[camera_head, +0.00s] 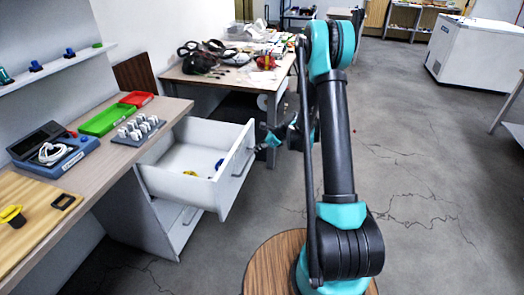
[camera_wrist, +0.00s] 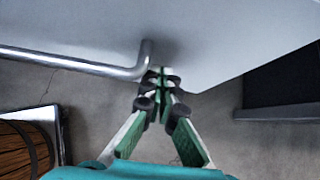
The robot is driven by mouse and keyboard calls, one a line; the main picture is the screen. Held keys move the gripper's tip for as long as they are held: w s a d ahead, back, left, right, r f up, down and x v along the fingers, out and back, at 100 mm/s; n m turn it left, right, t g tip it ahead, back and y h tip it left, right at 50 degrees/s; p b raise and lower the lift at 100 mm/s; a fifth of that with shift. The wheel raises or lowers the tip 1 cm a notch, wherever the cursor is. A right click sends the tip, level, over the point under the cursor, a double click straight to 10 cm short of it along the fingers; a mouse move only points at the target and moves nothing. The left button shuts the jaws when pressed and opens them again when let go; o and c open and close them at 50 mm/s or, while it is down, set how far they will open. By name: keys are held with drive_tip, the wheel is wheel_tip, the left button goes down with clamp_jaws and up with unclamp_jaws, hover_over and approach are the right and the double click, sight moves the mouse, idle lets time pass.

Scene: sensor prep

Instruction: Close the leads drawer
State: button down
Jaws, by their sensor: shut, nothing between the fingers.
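The white drawer (camera_head: 222,195) under the wooden counter stands pulled out, with a yellow item (camera_head: 191,173) and a blue item (camera_head: 219,164) inside. Its front faces right and carries a bar handle (camera_head: 243,162). My gripper (camera_head: 262,143) is just outside that front, near the handle's far end. In the wrist view the drawer front (camera_wrist: 235,40) fills the top, and the metal handle (camera_wrist: 75,61) comes in from the left. My gripper's fingertips (camera_wrist: 161,78) are together and empty, beside the handle's bent end. I cannot tell whether they touch the front.
The counter (camera_head: 95,165) holds a blue device (camera_head: 50,150), a green tray (camera_head: 107,119), a red tray (camera_head: 137,99) and a rack of white pieces (camera_head: 138,130). A cluttered table (camera_head: 215,80) stands behind the drawer. The floor (camera_head: 430,190) at right is clear.

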drive_tip(key=shift+w+a, duration=0.1)
drive_tip(key=shift+a, duration=0.2)
drive_tip(key=w+a, duration=0.4)
drive_tip(key=a, duration=0.6)
drive_tip(key=w+a, duration=0.4)
drive_tip(key=a, duration=0.7)
drive_tip(key=w+a, duration=0.3)
drive_tip(key=a, duration=0.8)
drive_tip(key=shift+w+a, duration=0.2)
drive_tip(key=shift+w, duration=0.2)
drive_tip(key=shift+a+r, duration=0.1)
